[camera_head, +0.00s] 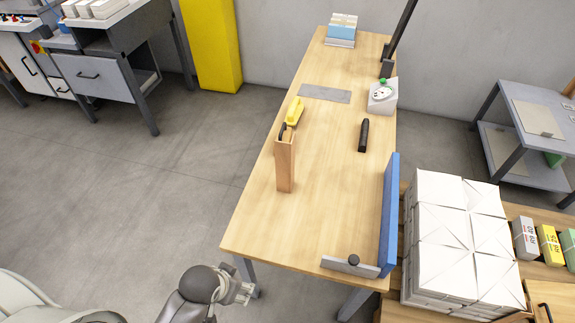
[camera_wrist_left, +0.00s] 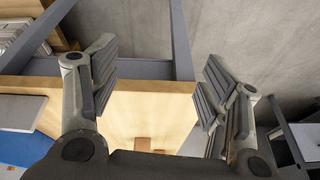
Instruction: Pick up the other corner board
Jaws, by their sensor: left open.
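I cannot tell for sure which thing is the corner board. A tall, narrow brown piece (camera_head: 285,165) stands upright on the wooden table (camera_head: 300,225), with a dark item at its top. A brown shape (camera_wrist_left: 143,143) shows low between the fingers in the left wrist view and may be the same piece. My left gripper (camera_head: 240,288) is open and empty, off the table's near left corner and apart from everything on it. It also shows open in the left wrist view (camera_wrist_left: 160,85). My right gripper is not in view.
A blue panel (camera_head: 389,215) and a grey bar (camera_head: 347,267) with a black knob form a corner at the table's near right. White stacks (camera_head: 455,240) stand right. The table's near left is clear.

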